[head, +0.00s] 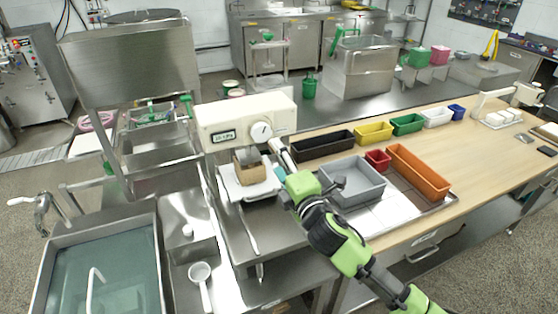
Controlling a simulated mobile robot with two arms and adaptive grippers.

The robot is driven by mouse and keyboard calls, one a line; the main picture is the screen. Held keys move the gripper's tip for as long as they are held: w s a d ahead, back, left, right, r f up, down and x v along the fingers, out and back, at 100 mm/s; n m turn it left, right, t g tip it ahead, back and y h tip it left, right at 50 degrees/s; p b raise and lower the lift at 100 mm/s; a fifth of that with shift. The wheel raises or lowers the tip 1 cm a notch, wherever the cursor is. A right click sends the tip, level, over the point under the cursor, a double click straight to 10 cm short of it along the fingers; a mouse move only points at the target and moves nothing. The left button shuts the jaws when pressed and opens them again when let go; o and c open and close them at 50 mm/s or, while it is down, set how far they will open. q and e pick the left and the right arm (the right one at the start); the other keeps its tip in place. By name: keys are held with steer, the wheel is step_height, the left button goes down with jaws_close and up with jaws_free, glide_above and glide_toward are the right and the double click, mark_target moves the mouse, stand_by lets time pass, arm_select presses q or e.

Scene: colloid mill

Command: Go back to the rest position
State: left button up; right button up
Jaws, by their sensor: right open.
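My right gripper (280,160) is in the middle of the head view, on a green and black arm that comes in from the lower right. Its fingers are small here and point up and left, beside the white scale-like machine (246,120) with a dial. A brown box-like object (250,168) sits on the white tray (230,186) below the machine, left of the fingers. I see nothing held between the fingers. My left gripper is not in view.
A grey bin (352,196) stands right of the gripper, with a red bin (378,158) and an orange bin (420,172) beyond. Several bins line the wooden table's back.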

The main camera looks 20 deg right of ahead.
steer(key=s+f+m+g+h, duration=0.2)
steer(key=s+f+m+g, duration=0.65)
steer(key=s+f, duration=0.65)
steer(key=s+a+f+m+g+y, duration=0.1)
steer(key=s+f+m+g, duration=0.3)
steer(key=s, duration=0.7)
steer(key=s+a+f+m+g+y, duration=0.15)
steer(key=s+f+m, duration=0.35)
steer(key=s, duration=0.7)
step_height(320, 180, down, 26)
steer(key=s+g, duration=0.1)
steer(key=g, duration=0.1)
steer(key=s+d+f+g+h+b, duration=0.1)
steer(key=s+d+f, duration=0.2)
steer(key=s+f, duration=1.4)
steer(key=shift+s, duration=0.25)
steer(key=shift+d+n, duration=0.1)
steer(key=shift+n, duration=0.15)
